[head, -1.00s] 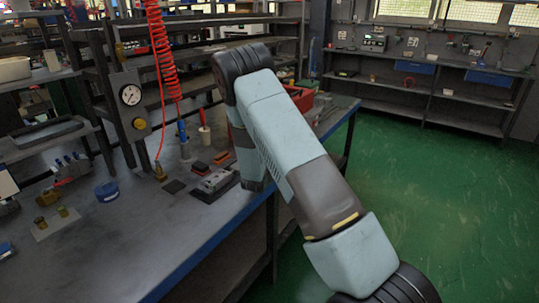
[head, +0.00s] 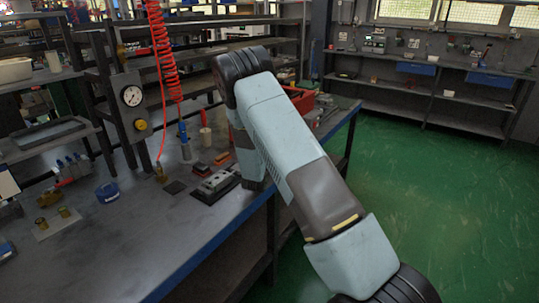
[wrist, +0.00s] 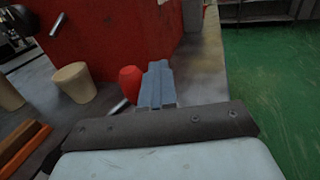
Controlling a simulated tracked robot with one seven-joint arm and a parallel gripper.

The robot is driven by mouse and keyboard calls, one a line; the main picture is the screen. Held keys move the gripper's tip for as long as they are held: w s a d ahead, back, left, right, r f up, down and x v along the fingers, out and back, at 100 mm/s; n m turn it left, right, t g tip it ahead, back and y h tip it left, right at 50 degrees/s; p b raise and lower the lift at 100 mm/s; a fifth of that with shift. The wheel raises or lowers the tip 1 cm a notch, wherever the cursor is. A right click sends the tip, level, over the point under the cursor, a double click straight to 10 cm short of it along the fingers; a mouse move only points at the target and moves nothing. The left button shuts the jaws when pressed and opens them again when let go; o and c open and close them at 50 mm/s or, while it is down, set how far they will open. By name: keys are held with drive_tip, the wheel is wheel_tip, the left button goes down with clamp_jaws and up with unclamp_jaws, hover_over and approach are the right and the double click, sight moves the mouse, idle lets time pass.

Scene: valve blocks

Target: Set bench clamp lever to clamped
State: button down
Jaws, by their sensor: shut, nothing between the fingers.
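In the wrist view my gripper (wrist: 157,85) is shut and empty, its grey fingers pointing down toward the bench top. A red knob (wrist: 130,82) stands just left of the fingers, close against them; I cannot tell whether they touch. A thin metal rod (wrist: 118,106) shows below the knob and seems to belong to the same lever. The clamp's base is hidden behind my wrist. In the head view my arm hides the fingers and the red knob. The bench (head: 150,235) is dark grey with a blue front edge.
A red bin (wrist: 110,35) stands just beyond the fingers. A cream tapered post (wrist: 75,82) stands left of the knob. In the head view a grey block (head: 215,183), a blue cap (head: 107,192) and a hanging red coiled hose (head: 163,50) are nearby. Green floor lies clear to the right.

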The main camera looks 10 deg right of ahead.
drive_tip(key=shift+w, duration=0.65)
idle(0.9)
drive_tip(key=shift+s, duration=0.1)
drive_tip(key=s+d, duration=0.9)
drive_tip(key=s, duration=0.1)
drive_tip(key=shift+s, duration=0.25)
drive_tip(key=shift+f, duration=0.1)
